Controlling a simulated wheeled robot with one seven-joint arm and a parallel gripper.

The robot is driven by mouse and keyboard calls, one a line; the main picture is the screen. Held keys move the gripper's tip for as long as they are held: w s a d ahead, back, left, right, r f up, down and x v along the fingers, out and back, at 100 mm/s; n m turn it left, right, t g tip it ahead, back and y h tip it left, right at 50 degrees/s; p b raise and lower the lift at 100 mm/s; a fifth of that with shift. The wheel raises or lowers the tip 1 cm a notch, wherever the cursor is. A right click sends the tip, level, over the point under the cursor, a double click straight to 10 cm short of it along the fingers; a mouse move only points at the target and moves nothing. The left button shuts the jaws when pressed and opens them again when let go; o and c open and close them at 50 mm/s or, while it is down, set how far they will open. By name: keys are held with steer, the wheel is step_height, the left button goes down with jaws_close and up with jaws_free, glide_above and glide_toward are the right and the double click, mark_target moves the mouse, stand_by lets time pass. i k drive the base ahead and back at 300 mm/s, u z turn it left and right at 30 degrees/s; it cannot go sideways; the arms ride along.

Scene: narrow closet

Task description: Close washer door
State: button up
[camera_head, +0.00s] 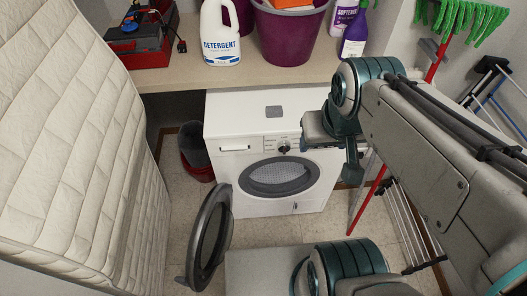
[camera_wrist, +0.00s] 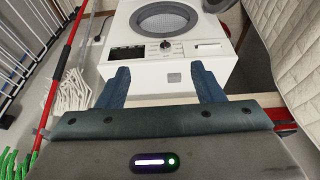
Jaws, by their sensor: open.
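The white washer (camera_head: 222,130) stands under the counter, and its round drum opening (camera_head: 279,176) is uncovered. The washer door (camera_head: 209,237), a dark round ring with glass, is swung wide open toward the left front of the machine. My gripper (camera_head: 348,160) is in front of the washer's upper right, apart from the door. In the wrist view, which sees the washer (camera_wrist: 140,75) upside down, my gripper (camera_wrist: 160,78) has its two blue fingers spread with nothing between them. There the door (camera_wrist: 218,4) shows only at the top edge.
A quilted mattress (camera_head: 75,140) fills the left side. The counter (camera_head: 180,72) above the washer holds a detergent bottle (camera_head: 220,35), a purple bucket (camera_head: 290,35) and a red toolbox (camera_head: 140,40). A drying rack (camera_head: 405,220) and a red pole (camera_head: 366,200) stand at right. Floor shows in front of the washer.

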mark_target(198, 279)
steer(key=k, duration=0.65)
steer(key=u, duration=0.75)
steer(key=i, duration=0.95)
steer(key=u, duration=0.5)
